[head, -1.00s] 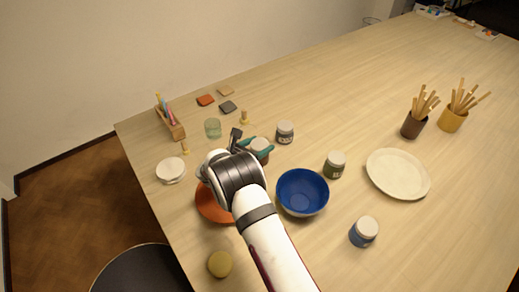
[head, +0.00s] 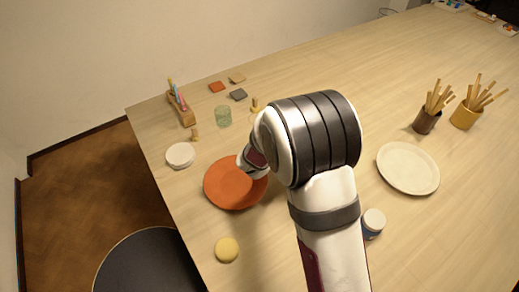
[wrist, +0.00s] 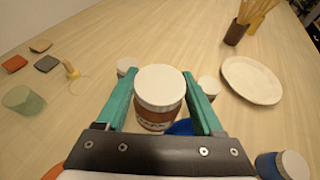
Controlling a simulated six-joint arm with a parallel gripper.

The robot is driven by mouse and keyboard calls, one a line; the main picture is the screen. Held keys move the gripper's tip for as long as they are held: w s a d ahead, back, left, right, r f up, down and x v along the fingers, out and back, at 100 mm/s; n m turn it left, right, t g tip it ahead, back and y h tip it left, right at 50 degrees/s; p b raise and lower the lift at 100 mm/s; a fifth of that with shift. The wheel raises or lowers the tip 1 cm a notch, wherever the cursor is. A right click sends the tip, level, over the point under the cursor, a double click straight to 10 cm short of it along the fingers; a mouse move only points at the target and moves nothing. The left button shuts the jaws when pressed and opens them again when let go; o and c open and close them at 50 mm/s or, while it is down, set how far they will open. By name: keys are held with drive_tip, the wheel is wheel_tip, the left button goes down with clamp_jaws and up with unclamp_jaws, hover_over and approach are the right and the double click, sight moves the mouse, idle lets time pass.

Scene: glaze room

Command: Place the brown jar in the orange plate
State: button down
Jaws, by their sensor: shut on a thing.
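The brown jar (wrist: 157,112), with a white lid and a label, is upright between the teal fingers of my gripper (wrist: 157,80), which is shut on it. It looks larger and nearer than the jars behind it; its height above the table is hard to tell. In the head view my arm hides the jar and the gripper. The orange plate (head: 232,184) lies empty on the table, left of my arm. A bit of orange, likely its rim, shows at the lower left of the wrist view (wrist: 54,173).
Other jars (wrist: 208,88) (wrist: 292,165) stand near. A cream plate (head: 408,168) lies to the right; a green glass (head: 223,116), white lidded container (head: 181,155) and yellow round item (head: 227,250) surround the orange plate.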

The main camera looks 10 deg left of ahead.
drive_tip(key=s+a+n+y, duration=0.3)
drive_tip(key=s+a, duration=0.2)
drive_tip(key=s, duration=0.4)
hover_over(236, 183)
drive_tip(key=shift+m+t, duration=0.3)
drive_tip(key=shift+t, duration=0.1)
drive_tip(key=shift+f, duration=5.15)
drive_tip(key=shift+f, duration=0.1)
unclamp_jaws()
